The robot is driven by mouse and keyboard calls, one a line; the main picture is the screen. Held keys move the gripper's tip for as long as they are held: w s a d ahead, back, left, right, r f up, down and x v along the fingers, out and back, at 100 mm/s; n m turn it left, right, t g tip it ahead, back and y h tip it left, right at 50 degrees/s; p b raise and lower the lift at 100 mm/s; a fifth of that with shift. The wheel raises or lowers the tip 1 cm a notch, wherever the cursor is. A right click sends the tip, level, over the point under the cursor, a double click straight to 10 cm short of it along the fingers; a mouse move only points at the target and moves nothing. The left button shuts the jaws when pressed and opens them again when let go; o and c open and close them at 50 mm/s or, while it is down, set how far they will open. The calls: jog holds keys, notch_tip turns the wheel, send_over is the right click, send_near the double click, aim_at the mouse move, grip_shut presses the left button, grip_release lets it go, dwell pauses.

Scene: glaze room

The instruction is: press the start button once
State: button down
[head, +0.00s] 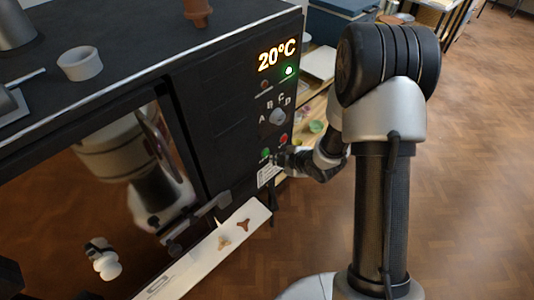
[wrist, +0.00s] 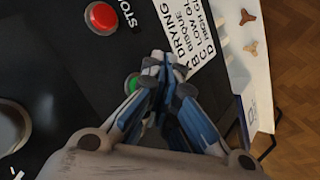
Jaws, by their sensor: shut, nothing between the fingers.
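The black kiln's front panel carries a green button (head: 265,153) at its lower end, with a red button (head: 283,138) above and to the right. In the wrist view the red button (wrist: 101,18) has a "STOP" label beside it, and the green button (wrist: 131,82) is partly hidden behind my finger. My gripper (head: 279,160) is shut and empty, close in front of the panel just right of the green button. In the wrist view its fingertips (wrist: 157,62) lie beside the green button, over the edge of the white label. I cannot tell whether they touch the panel.
Above the buttons are a dial (head: 277,117) marked A to D, a lit green lamp (head: 289,71) and a display (head: 277,54) reading 20°C. A white shelf (head: 205,252) with small three-armed pieces lies below.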

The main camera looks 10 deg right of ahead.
jog(key=shift+w+a, duration=0.1)
dwell(0.4)
jog(key=shift+w+a, duration=0.15)
jog(key=shift+w, duration=0.15)
jog(key=shift+w+a+b, duration=0.3)
jog(key=shift+w, duration=0.05)
dwell(0.8)
jog(key=shift+s+d, duration=0.1)
jog(key=shift+s, duration=0.05)
jog(key=shift+s+d, duration=0.4)
jog(key=shift+s, duration=0.15)
jog(key=shift+s+d+b, duration=0.3)
jog(key=shift+s+d, duration=0.45)
jog(key=shift+s, duration=0.3)
jog(key=shift+s+d+b, duration=0.3)
jog(key=shift+s+d, duration=0.45)
jog(key=shift+s, duration=0.25)
